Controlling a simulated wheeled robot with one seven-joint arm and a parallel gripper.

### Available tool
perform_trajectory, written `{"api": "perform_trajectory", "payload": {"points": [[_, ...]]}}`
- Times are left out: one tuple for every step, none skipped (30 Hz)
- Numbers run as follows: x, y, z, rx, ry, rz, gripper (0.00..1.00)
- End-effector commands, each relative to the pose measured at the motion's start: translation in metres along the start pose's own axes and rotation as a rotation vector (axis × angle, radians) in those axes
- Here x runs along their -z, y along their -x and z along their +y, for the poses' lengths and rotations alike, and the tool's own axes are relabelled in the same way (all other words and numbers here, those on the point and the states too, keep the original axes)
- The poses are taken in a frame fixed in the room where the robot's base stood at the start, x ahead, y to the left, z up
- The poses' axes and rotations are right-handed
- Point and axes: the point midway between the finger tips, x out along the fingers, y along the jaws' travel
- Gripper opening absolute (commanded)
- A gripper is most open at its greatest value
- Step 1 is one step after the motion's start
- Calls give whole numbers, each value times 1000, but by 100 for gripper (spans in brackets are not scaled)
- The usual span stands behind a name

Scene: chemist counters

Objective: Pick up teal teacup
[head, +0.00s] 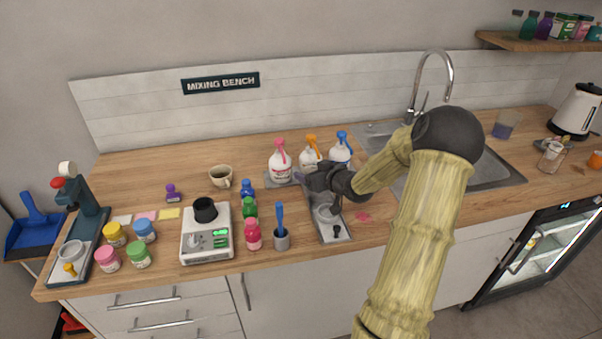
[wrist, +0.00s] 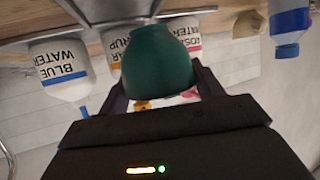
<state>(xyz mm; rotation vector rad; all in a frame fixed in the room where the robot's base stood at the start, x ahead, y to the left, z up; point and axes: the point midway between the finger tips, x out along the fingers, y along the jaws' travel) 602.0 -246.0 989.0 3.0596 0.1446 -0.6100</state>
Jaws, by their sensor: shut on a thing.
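The teal teacup (wrist: 157,62) shows large in the wrist view, between the two dark fingers of my gripper (wrist: 161,88). The fingers are shut on it, one on each side. In the head view my dark gripper (head: 322,180) is over the counter, in front of the white pump bottles. The teacup cannot be made out there, hidden by my gripper and arm.
White pump bottles (head: 281,162) stand behind my gripper, and a grey tray (head: 327,222) lies below it. Small coloured bottles (head: 249,208), a blue-handled tool in a cup (head: 281,238), a scale (head: 206,240) and a cream mug (head: 220,177) stand left. The sink (head: 485,166) is right.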

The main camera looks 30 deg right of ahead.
Motion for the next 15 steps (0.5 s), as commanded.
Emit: {"api": "perform_trajectory", "payload": {"points": [[0,3,6,-3,0,2,35],[-1,4,9,-3,-1,2,35],[-2,7,14,-3,-1,2,35],[-3,8,16,-3,0,2,35],[-3,10,19,-3,-1,1,35],[-4,12,23,-3,-1,2,35],[-4,14,26,-3,0,2,35],[-5,15,29,-3,0,2,35],[-6,17,33,-3,-1,3,35],[-6,18,36,-2,0,2,35],[-7,20,39,-3,-1,2,35],[-8,22,43,-3,-1,2,35],[-9,24,46,-2,-1,2,35],[-9,25,48,-2,0,2,35],[-10,27,53,-3,-1,3,35]]}}
